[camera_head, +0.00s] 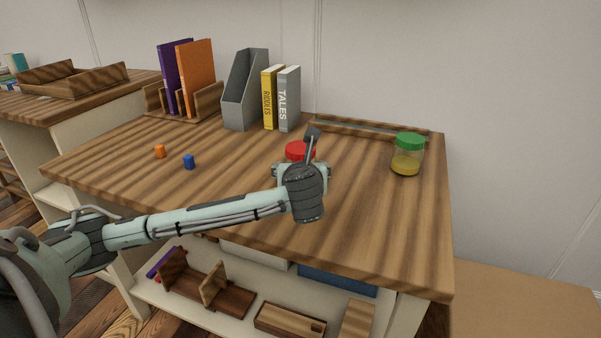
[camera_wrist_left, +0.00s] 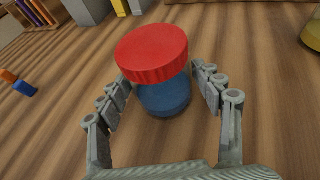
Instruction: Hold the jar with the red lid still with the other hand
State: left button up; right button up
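The jar with the red lid (camera_head: 299,150) stands upright on the plank tabletop, mostly hidden behind my left wrist in the head view. In the left wrist view the jar (camera_wrist_left: 152,58) shows its wide red lid and a blue lower body. My left gripper (camera_wrist_left: 164,90) has one finger on each side of the jar. The fingers look spread, with a narrow gap beside the body; any contact is hard to make out. In the head view my left gripper is mostly hidden by its own wrist. My right gripper is not in view.
A green-lidded jar (camera_head: 406,157) with yellow contents stands to the right. A grey file holder (camera_head: 243,95), books (camera_head: 271,98) and a low tray (camera_head: 370,133) line the back.

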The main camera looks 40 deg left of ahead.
aim_at(301, 151)
pick_arm(q)
jog(key=c, duration=0.8)
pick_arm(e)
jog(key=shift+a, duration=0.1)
pick_arm(q)
jog(key=shift+r, duration=0.15)
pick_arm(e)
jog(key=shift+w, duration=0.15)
pick_arm(q)
jog(key=shift+r, duration=0.2)
notch_tip(301, 151, up, 3)
jog(key=shift+r+p, duration=0.2)
jog(key=shift+p, duration=0.2)
jog(key=s+a+r, duration=0.6)
jog(key=s+r, duration=0.1)
jog(key=s, duration=0.2)
jog(key=shift+s+a, duration=0.2)
jog(key=shift+s, duration=0.2)
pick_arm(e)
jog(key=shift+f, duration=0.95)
